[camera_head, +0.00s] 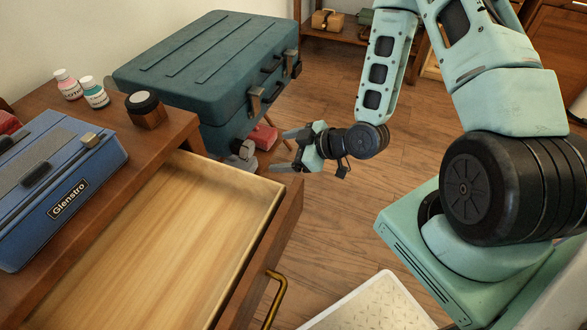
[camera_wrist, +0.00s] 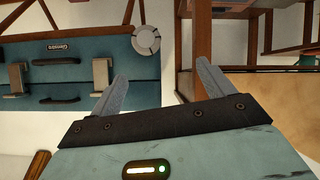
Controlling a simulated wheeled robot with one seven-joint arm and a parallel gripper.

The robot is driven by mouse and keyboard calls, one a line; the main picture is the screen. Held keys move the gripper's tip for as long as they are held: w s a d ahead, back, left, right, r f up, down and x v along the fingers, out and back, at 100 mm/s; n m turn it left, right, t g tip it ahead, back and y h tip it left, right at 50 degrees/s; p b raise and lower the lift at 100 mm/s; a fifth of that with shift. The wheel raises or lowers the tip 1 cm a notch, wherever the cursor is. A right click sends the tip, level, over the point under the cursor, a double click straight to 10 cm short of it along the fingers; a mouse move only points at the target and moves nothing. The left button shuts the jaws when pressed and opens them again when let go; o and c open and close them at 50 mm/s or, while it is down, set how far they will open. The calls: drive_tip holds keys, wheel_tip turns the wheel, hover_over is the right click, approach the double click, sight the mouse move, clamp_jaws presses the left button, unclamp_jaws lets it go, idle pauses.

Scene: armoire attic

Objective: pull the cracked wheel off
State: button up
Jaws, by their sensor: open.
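A big teal case (camera_head: 210,65) with metal latches stands behind the wooden desk; its latched front shows in the wrist view (camera_wrist: 70,75). A pale grey wheel (camera_head: 243,150) sits at the case's lower corner. In the wrist view the round wheel (camera_wrist: 146,38) shows at the case's upper right corner, with dark marks on its rim; I cannot make out a crack. My gripper (camera_head: 283,152) is open and empty, to the right of the wheel and apart from it, fingers pointing toward it. In the wrist view my gripper (camera_wrist: 163,82) has the wheel just beyond its left finger.
An open wooden drawer (camera_head: 278,225) juts out below my gripper. A red object (camera_head: 263,137) lies behind the wheel.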

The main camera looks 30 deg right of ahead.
sight(250, 150)
drive_tip(key=w+a+f+b, duration=0.1)
drive_tip(key=w+a+f, duration=0.1)
drive_tip(key=w+f, duration=0.1)
drive_tip(key=w+a+f+t+b, duration=0.1)
drive_tip(key=w+a+f, duration=0.1)
drive_tip(key=w, duration=0.4)
drive_tip(key=w+a+f+m+t+b, duration=0.1)
drive_tip(key=w+a+f, duration=0.1)
drive_tip(key=w+f, duration=0.1)
drive_tip(key=shift+w+a+f+b, duration=0.1)
drive_tip(key=shift+w+f+b, duration=0.1)
drive_tip(key=shift+w, duration=0.25)
drive_tip(key=shift+w+a+f+b, duration=0.1)
drive_tip(key=shift+w+f+b, duration=0.1)
drive_tip(key=shift+w, duration=0.25)
drive_tip(key=shift+r, duration=0.1)
drive_tip(key=shift+c, duration=0.3)
drive_tip(key=c, duration=1)
